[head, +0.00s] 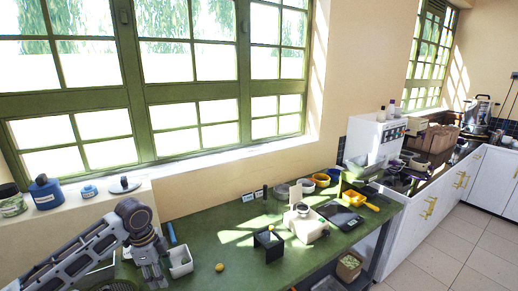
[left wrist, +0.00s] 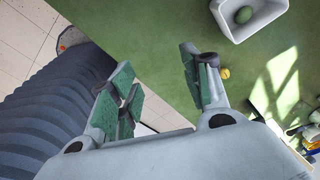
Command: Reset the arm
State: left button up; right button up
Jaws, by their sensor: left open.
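My left gripper (head: 152,272) is at the left end of the green table (head: 225,262) in the head view, pointing down beside a white bin. It also shows in the left wrist view (left wrist: 158,82), where its green-padded fingers stand apart with nothing between them. Its arm comes in from the lower left of the head view. My right gripper is in neither view.
A black open box (head: 268,246), a white device (head: 305,224) and several bowls stand farther right. Windows line the wall behind.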

pick_arm(q)
jog(key=s+d+f+n+t+h, duration=0.1)
jog(key=s+d+f+n+t, duration=0.2)
jog(key=s+d+f+n, duration=0.7)
jog(key=shift+s+a+f+n+y, duration=1.05)
jog(key=shift+s+n, duration=1.15)
jog(key=shift+s, duration=3.4)
notch_tip(320, 180, down, 35)
jog(key=s+g+b, duration=0.1)
jog(key=s+b, duration=0.1)
jog(key=s, duration=0.1)
jog(key=s+a+f+b, duration=0.1)
jog(key=s+a+f, duration=0.1)
jog(key=s+f, duration=0.8)
jog(key=s+a+f+g+b, duration=0.1)
jog(key=s+a+f, duration=0.1)
jog(key=s+f, duration=0.9)
jog(key=shift+s+a+f, duration=0.2)
jog(key=shift+s+f, duration=0.1)
jog(key=shift+s, duration=0.15)
